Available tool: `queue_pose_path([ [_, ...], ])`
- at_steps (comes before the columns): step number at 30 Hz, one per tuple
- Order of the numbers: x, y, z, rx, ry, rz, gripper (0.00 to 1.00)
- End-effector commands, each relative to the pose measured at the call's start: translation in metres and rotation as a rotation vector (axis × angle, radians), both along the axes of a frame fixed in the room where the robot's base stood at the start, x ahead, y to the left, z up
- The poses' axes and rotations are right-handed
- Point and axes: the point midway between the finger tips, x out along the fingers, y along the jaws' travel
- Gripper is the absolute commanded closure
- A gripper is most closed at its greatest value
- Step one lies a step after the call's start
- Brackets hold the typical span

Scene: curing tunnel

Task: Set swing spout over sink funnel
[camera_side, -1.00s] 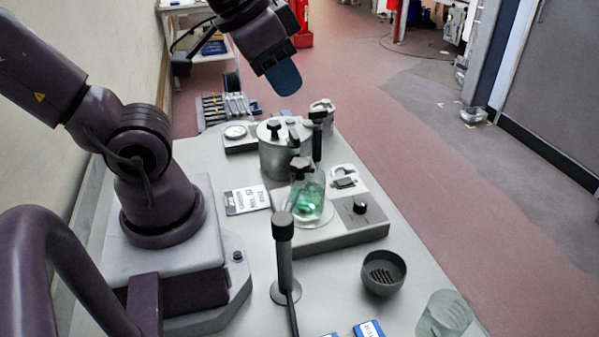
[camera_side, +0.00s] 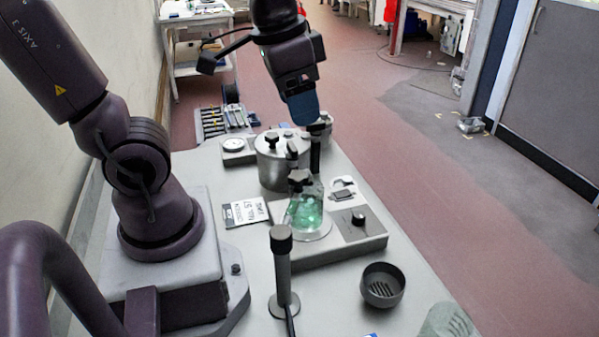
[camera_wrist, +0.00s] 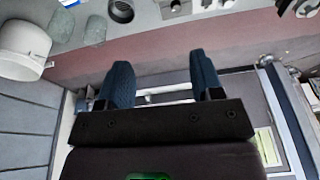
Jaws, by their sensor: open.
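A dark round bowl with a slotted bottom, which looks like the sink funnel (camera_side: 382,286), sits at the front right of the bench. It also shows at the top of the wrist view (camera_wrist: 121,11). A dark upright post with a black cap (camera_side: 283,270) stands left of it. I cannot tell for sure which part is the swing spout; another black-topped post (camera_side: 315,158) stands behind the flask. My gripper (camera_side: 303,108) hangs above the far end of the bench, beyond the flask and apart from the funnel. In the wrist view its blue fingers (camera_wrist: 163,82) are spread with nothing between them.
A flask of green liquid (camera_side: 305,211) stands on a plate with a black knob (camera_side: 358,218). A metal pot (camera_side: 272,170) and a dial gauge (camera_side: 233,146) are behind. A clear ribbed jar (camera_side: 446,322) is at the front edge. A white bucket (camera_wrist: 22,50) shows in the wrist view.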

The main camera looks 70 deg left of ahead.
Motion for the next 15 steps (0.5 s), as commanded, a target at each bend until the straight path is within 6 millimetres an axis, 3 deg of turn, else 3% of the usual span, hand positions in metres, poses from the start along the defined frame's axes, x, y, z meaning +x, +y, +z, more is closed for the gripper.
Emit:
queue_pose_path([
  [4, 0.012, 0.007, -0.005, 0.015, 0.181, -0.133, 0.40],
  [8, 0.008, 0.008, 0.002, 0.022, 0.241, -0.250, 0.40],
  [15, 0.005, 0.007, -0.025, 0.022, 0.252, -0.271, 0.40],
])
